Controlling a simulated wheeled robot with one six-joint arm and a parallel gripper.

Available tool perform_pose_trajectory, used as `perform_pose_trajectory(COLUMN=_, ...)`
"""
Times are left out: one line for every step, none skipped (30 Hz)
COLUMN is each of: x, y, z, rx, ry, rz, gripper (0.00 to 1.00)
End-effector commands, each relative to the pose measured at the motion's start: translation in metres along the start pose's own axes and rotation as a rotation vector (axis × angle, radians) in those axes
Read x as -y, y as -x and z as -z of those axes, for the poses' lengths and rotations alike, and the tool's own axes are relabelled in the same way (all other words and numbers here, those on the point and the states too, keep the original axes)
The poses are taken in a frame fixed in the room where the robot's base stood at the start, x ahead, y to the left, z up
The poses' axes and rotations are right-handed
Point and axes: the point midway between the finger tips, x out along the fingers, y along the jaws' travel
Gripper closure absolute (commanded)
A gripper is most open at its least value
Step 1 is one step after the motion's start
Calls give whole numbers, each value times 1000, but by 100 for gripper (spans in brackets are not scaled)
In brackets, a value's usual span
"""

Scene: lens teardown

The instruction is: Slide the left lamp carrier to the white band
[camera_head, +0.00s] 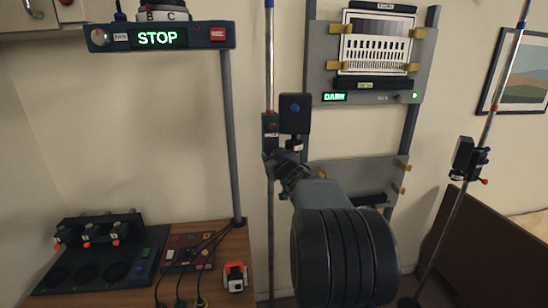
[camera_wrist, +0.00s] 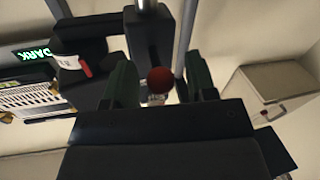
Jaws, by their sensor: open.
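The left lamp carrier (camera_head: 270,131) is a dark block on the left upright pole (camera_head: 269,75), with a black lamp head (camera_head: 294,113) beside it. My gripper (camera_head: 285,166) is just below the lamp head, close to the pole. In the wrist view, my gripper (camera_wrist: 158,82) is open, with its two dark green fingers on either side of a round red knob (camera_wrist: 160,79). The fingers look apart from the knob. A black block (camera_wrist: 150,45) stands behind the knob. I cannot clearly make out the white band on the left pole.
A panel frame (camera_head: 318,75) with a lit DARK sign stands right of the pole. A STOP sign box (camera_head: 160,38) stands on a post at left. A wooden table (camera_head: 236,250) with dark devices is below it. A second pole (camera_head: 497,100) with its carrier (camera_head: 466,158) is at right.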

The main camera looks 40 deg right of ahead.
Motion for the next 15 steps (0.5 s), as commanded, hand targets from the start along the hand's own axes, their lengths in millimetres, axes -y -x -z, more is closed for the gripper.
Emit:
perform_pose_trajectory(x=0, y=0, z=0, rx=0, ry=0, rz=0, gripper=48)
perform_pose_trajectory(x=0, y=0, z=0, rx=0, ry=0, rz=0, gripper=50)
perform_pose_trajectory(x=0, y=0, z=0, rx=0, ry=0, rz=0, gripper=54)
perform_pose_trajectory(x=0, y=0, z=0, rx=0, ry=0, rz=0, gripper=57)
perform_pose_trajectory(x=0, y=0, z=0, rx=0, ry=0, rz=0, gripper=60)
perform_pose_trajectory(x=0, y=0, z=0, rx=0, ry=0, rz=0, gripper=64)
perform_pose_trajectory(x=0, y=0, z=0, rx=0, ry=0, rz=0, gripper=67)
perform_pose_trajectory(x=0, y=0, z=0, rx=0, ry=0, rz=0, gripper=69)
perform_pose_trajectory(x=0, y=0, z=0, rx=0, ry=0, rz=0, gripper=73)
perform_pose_trajectory(x=0, y=0, z=0, rx=0, ry=0, rz=0, gripper=76)
perform_pose_trajectory(x=0, y=0, z=0, rx=0, ry=0, rz=0, gripper=79)
perform_pose_trajectory(x=0, y=0, z=0, rx=0, ry=0, rz=0, gripper=83)
perform_pose_trajectory(x=0, y=0, z=0, rx=0, ry=0, rz=0, gripper=86)
perform_pose_trajectory(x=0, y=0, z=0, rx=0, ry=0, rz=0, gripper=89)
perform_pose_trajectory(x=0, y=0, z=0, rx=0, ry=0, rz=0, gripper=92)
